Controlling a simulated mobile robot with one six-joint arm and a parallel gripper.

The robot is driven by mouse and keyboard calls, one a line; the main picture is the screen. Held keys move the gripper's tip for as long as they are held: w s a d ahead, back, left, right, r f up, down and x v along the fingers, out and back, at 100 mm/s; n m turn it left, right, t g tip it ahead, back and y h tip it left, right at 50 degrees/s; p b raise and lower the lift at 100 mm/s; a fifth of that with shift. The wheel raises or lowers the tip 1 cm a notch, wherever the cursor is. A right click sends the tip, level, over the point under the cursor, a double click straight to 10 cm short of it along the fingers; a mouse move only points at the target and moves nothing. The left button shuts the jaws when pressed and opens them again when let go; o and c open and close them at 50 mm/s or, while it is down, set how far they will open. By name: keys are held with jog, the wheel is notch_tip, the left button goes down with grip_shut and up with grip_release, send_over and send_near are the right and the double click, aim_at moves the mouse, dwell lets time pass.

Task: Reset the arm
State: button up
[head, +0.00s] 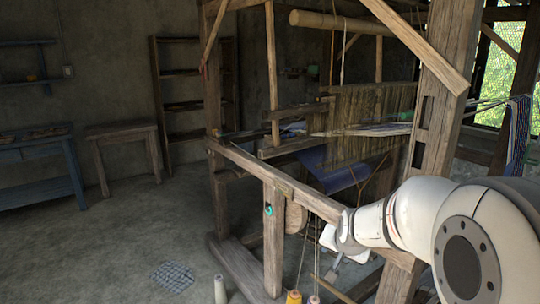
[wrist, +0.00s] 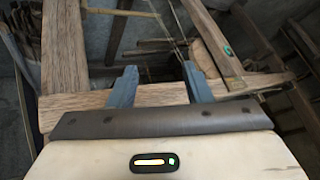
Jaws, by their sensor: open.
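The wooden handloom (head: 275,176) stands at the centre and right of the head view, with blue cloth (head: 322,168) and hanging warp threads inside its frame. My white arm reaches in from the right, in front of the loom's right post. Its far end is low by the front beam and partly hidden by the loom. In the wrist view my gripper (wrist: 158,69) has two blue-grey fingers spread apart. Nothing shows between them but a wooden beam (wrist: 160,94) below and the space beyond. I cannot tell whether the fingers touch the beam.
Yellow (head: 293,297) and pale (head: 220,290) thread cones stand at the bottom of the head view. A checked cloth (head: 173,277) lies on the floor. A blue table (head: 40,153), a wooden table (head: 122,129) and a shelf (head: 180,72) stand behind. The left floor is mostly clear.

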jog(key=s+a+r+n+g+p, duration=0.1)
jog(key=s+r+p, duration=0.3)
jog(key=s, duration=0.8)
jog(key=s+a+r+n+g+p, duration=0.1)
jog(key=s+r+n+g+p, duration=0.2)
jog(key=s, duration=1)
notch_tip(320, 180, up, 4)
jog(key=shift+a+f+n+g+p, duration=0.15)
jog(key=shift+f+n+g+p, duration=0.2)
jog(key=shift+n, duration=0.45)
jog(key=shift+s+r, duration=0.1)
